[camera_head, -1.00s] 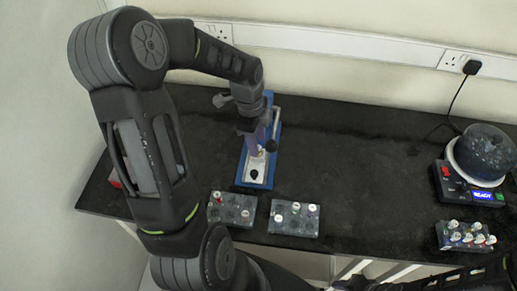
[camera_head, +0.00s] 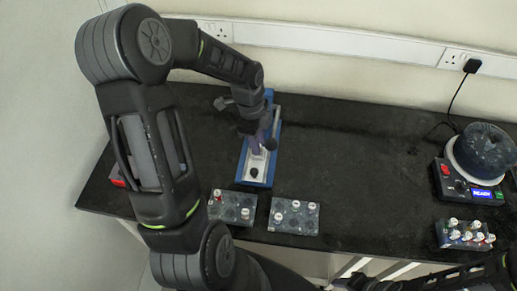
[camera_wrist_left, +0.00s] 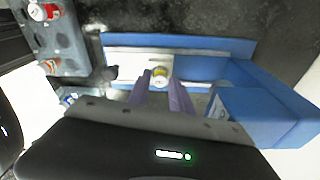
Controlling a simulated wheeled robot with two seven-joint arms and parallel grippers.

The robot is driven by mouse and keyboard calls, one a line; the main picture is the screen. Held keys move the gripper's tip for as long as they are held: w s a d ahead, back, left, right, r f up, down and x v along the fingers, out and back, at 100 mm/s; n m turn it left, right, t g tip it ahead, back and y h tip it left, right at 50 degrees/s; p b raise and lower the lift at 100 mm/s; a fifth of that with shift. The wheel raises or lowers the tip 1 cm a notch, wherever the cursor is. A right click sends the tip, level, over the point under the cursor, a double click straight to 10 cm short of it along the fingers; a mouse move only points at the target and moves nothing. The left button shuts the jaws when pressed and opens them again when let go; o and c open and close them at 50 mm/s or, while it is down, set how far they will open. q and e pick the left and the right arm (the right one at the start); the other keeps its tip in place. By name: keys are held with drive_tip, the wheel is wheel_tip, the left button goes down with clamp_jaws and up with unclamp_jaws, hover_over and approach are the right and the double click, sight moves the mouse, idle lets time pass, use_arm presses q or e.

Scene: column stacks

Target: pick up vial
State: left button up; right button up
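A small vial with a whitish-yellow top (camera_wrist_left: 160,73) sits in the pale channel of the blue device in the left wrist view. My left gripper (camera_wrist_left: 161,88) has its two purple fingers apart, with the vial top between or just beyond their tips. I cannot tell whether they touch it. In the head view the blue device (camera_head: 242,165) stands on the bench, and my left gripper (camera_head: 262,140) is over it, hiding the vial. My right arm shows at the bottom right edge; its gripper cannot be made out clearly.
Two grey racks with capped vials, the left one (camera_head: 230,214) and the middle one (camera_head: 293,223), stand near the bench's front edge. A third filled rack (camera_head: 463,241) stands at right, before a domed machine (camera_head: 484,150). The bench's middle is clear.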

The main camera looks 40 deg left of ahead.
use_arm(q)
clamp_jaws()
idle(0.3)
wheel_tip(320, 180, up, 10)
drive_tip(key=b, duration=0.1)
idle(0.4)
idle(0.5)
